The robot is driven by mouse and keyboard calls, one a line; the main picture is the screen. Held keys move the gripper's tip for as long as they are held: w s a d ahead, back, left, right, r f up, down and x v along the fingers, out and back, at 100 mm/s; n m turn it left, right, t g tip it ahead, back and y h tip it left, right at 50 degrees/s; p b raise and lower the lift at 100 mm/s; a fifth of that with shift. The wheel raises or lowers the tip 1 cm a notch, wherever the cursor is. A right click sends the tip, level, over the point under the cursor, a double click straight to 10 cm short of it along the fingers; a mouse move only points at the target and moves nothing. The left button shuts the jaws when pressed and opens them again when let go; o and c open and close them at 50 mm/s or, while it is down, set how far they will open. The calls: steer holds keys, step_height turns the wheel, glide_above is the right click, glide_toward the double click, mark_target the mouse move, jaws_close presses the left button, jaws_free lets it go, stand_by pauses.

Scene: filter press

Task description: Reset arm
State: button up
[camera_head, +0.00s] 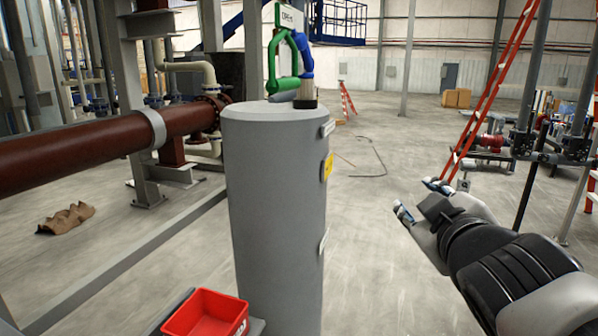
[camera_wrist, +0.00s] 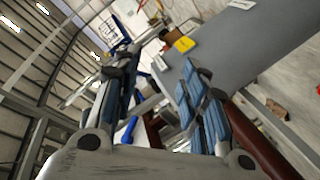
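My arm reaches in from the lower right of the head view. My gripper (camera_head: 421,198) is held in free air to the right of the grey cylinder, with its two fingers spread apart and nothing between them. In the wrist view my gripper (camera_wrist: 155,92) also shows its two blue-padded fingers apart and empty. My gripper appears to touch nothing.
A red ladder (camera_head: 497,80) and pipework stand behind right. Open floor lies between.

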steer(key=s+a+f+m+g+b, duration=0.1)
steer(key=s+a+f+m+g, duration=0.1)
steer(key=s+f, duration=0.5)
steer(key=s+a+f+m+g+y+b, duration=0.1)
steer(key=s+a+f+m+g, duration=0.1)
steer(key=s+f+g, duration=0.3)
steer(key=s+a+f+m+g+b, duration=0.1)
steer(key=s+a+f+m+g, duration=0.1)
steer(key=s+f, duration=0.9)
step_height(320, 180, down, 3)
steer(key=shift+f+m+g+y, duration=0.1)
steer(key=shift+m+g+y, duration=0.3)
steer(key=shift+g, duration=0.7)
steer(key=shift+d, duration=0.1)
steer(key=shift+c, duration=0.2)
